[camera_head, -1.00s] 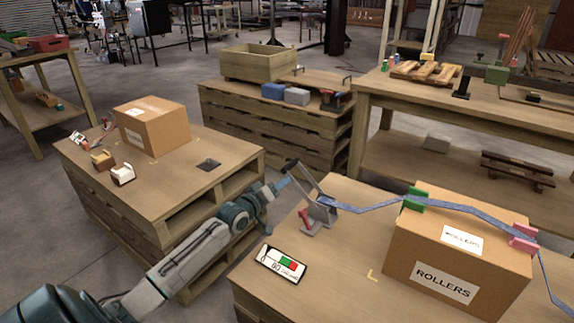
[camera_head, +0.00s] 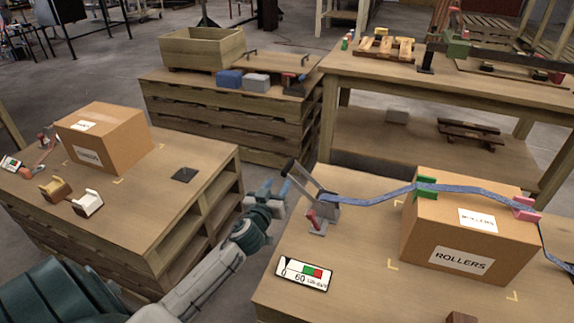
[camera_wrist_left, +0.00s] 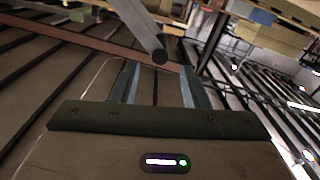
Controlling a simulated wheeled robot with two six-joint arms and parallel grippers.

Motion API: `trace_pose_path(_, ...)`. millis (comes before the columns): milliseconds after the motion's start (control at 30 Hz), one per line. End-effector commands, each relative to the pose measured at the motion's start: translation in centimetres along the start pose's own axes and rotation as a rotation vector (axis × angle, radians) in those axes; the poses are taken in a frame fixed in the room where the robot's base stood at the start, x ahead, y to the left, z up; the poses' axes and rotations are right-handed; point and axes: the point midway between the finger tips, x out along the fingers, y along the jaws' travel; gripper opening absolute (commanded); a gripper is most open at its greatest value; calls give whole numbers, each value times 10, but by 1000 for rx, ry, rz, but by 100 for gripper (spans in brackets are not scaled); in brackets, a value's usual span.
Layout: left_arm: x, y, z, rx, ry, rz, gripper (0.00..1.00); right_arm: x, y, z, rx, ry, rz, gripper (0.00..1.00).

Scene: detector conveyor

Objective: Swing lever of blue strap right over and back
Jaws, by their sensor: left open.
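The blue strap (camera_head: 375,197) runs from a grey ratchet with a red part (camera_head: 313,217) up over the cardboard box marked ROLLERS (camera_head: 415,235). The ratchet's grey lever (camera_head: 307,180) is raised and leans up to the left. My left gripper (camera_head: 277,186) is open, just left of and below the lever's upper end. In the left wrist view the open fingers (camera_wrist_left: 160,85) point at the grey bar's round end, which shows between and just beyond the tips. I cannot tell whether they touch it. My right gripper is not in view.
A green corner piece (camera_head: 426,188) and a pink one (camera_head: 524,207) sit under the strap on the box. A gauge card (camera_head: 303,274) lies on the bench in front of the ratchet. Another boxed bench (camera_head: 130,195) stands left, with floor between.

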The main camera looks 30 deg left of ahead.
Motion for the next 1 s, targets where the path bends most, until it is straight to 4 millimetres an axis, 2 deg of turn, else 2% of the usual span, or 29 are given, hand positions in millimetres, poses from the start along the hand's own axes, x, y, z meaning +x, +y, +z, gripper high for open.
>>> trace_pose_path(300, 61, 1, -2, -2, 0, 0, 41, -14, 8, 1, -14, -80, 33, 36)
trace_pose_path(500, 85, 0, -1, -1, 0, 1, 41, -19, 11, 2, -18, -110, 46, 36)
trace_pose_path(900, 93, 0, 0, 0, -1, 2, 41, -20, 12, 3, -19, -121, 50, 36)
trace_pose_path(1000, 93, 0, 0, 0, -1, 2, 24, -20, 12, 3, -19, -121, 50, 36)
